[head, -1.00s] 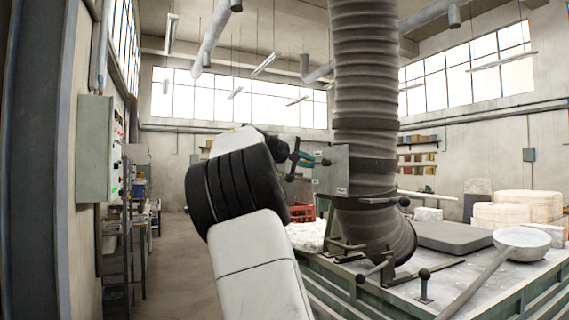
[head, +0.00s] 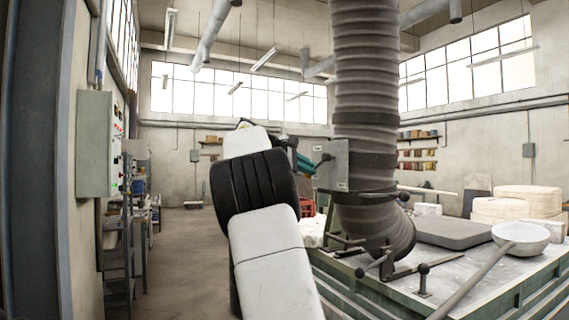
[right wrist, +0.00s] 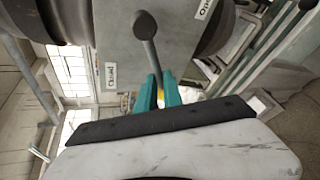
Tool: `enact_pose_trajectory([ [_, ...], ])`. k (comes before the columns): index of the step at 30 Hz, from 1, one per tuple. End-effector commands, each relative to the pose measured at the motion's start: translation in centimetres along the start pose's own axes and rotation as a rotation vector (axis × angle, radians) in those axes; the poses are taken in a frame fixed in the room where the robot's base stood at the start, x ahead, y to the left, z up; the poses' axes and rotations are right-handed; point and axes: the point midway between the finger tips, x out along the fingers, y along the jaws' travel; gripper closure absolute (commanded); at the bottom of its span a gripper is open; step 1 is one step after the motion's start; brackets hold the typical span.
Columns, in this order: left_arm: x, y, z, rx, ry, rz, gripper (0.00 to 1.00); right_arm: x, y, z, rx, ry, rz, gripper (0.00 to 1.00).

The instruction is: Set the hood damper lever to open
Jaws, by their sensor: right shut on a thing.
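The damper box (head: 333,165) is a grey metal box on the side of the ribbed hood duct (head: 365,85). In the right wrist view the box (right wrist: 150,60) bears an "Open" label (right wrist: 203,8) at upper right and a "Closed" label (right wrist: 110,75) at lower left. The dark round-knobbed damper lever (right wrist: 148,40) stands between them, and its knob also shows in the head view (head: 326,158). My right gripper (right wrist: 159,93), with teal fingers, is shut on the lever's rod; it also shows in the head view (head: 306,165), partly hidden by my arm. My left gripper is out of view.
Below the duct is a green-framed workbench (head: 470,280) with a long-handled ladle (head: 520,237), a grey slab (head: 453,232) and small knobbed handles (head: 423,280). A control cabinet (head: 95,145) is on the left wall. The floor (head: 185,250) at left is clear.

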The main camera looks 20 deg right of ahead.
Motion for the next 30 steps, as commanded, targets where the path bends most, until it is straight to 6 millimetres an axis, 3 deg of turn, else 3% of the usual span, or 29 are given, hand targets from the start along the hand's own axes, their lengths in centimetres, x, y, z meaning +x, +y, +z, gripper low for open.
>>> enact_pose_trajectory([
  [30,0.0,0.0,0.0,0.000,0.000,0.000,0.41,0.2,-5.7,2.7,-0.831,-0.182,-0.346,1.00],
])
